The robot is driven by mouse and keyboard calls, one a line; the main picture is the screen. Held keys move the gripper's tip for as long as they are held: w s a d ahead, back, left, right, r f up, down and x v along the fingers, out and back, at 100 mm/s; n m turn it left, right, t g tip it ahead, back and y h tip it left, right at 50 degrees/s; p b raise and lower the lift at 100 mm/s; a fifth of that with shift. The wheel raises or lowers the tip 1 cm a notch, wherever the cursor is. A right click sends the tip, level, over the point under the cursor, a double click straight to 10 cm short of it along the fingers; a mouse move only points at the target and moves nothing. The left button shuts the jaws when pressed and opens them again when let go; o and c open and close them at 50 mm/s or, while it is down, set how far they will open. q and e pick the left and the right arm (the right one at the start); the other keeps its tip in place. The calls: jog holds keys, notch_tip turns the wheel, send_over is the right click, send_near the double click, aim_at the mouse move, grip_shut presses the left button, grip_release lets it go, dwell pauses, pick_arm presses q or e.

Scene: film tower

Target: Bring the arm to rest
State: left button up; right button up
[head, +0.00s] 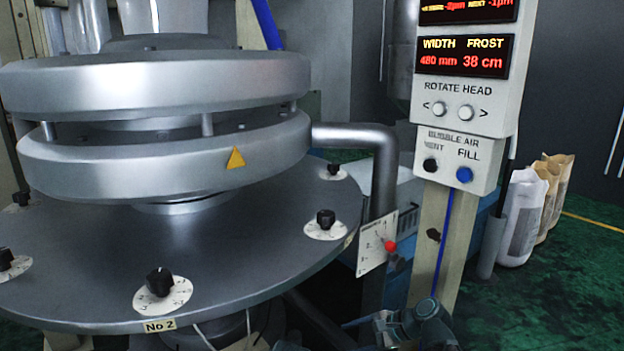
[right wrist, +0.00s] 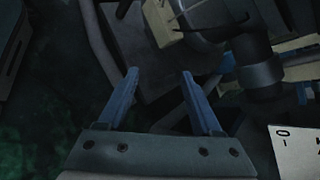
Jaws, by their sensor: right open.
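My right gripper (right wrist: 160,72) shows in the right wrist view with its two blue fingers apart and nothing between them. A dim, cluttered area of pipes and beams lies beyond the fingers. In the head view, part of what looks like my right arm shows at the bottom edge, below the control box; its fingers cannot be made out there. My left gripper is in neither view.
A round metal plate (head: 255,270) with black knobs fills the left. A scale card with a red knob (head: 390,246) hangs beside the pipe (head: 384,175). The control box (head: 470,95) stands on a post (head: 432,215). Sacks (head: 523,215) stand right; green floor (head: 575,285) there is clear.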

jog(key=s+a+f+n+g+h, duration=0.2)
jog(key=s+f+n+h, duration=0.25)
jog(key=s+n, duration=0.45)
jog(key=s+a+f+n+g+h, duration=0.2)
jog(key=s+a+f+n+h, duration=0.15)
jog(key=s+n+h, duration=0.4)
notch_tip(320, 180, up, 33)
jog(key=s+n+y+p, duration=0.1)
jog(key=n+p, duration=0.1)
jog(key=p, duration=3.1)
jog(key=shift+d, duration=0.35)
jog(key=shift+f, duration=0.1)
dwell(1.0)
